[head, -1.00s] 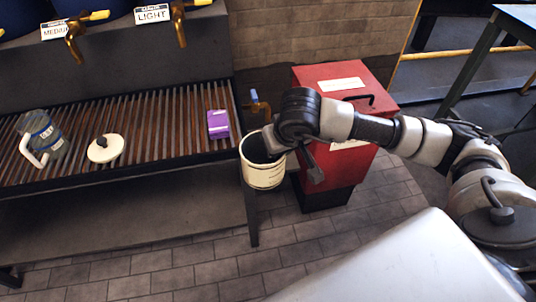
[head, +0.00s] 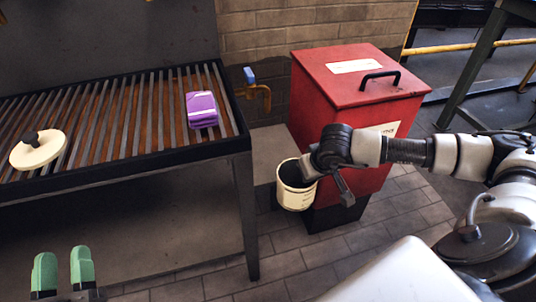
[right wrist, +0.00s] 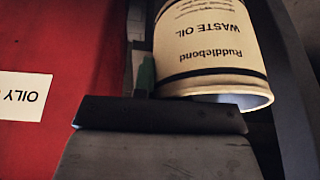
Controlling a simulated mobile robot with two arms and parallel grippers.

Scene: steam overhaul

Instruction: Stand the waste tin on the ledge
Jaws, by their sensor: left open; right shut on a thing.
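The waste tin (head: 296,192) is a cream, open-topped tin with a dark inside, held nearly upright. In the right wrist view the tin (right wrist: 212,42) shows upside down, its label reading "Ruddlebond WASTE OIL". My right gripper (head: 310,172) is shut on the tin at its rim side; a green finger shows beside the tin in the right wrist view. A grey ledge (head: 270,150) lies low against the brick wall, between rack and red bin. The tin overlaps the ledge's front right part; I cannot tell whether they touch. My left gripper (head: 63,270) is open and empty at the lower left.
The red bin (head: 340,95) with a black handle stands close behind and right of the tin. A brass tap (head: 262,90) with a blue lever sticks out above the ledge. The slatted rack (head: 125,165) carries a purple packet (head: 202,109) and a cream lid (head: 38,150).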

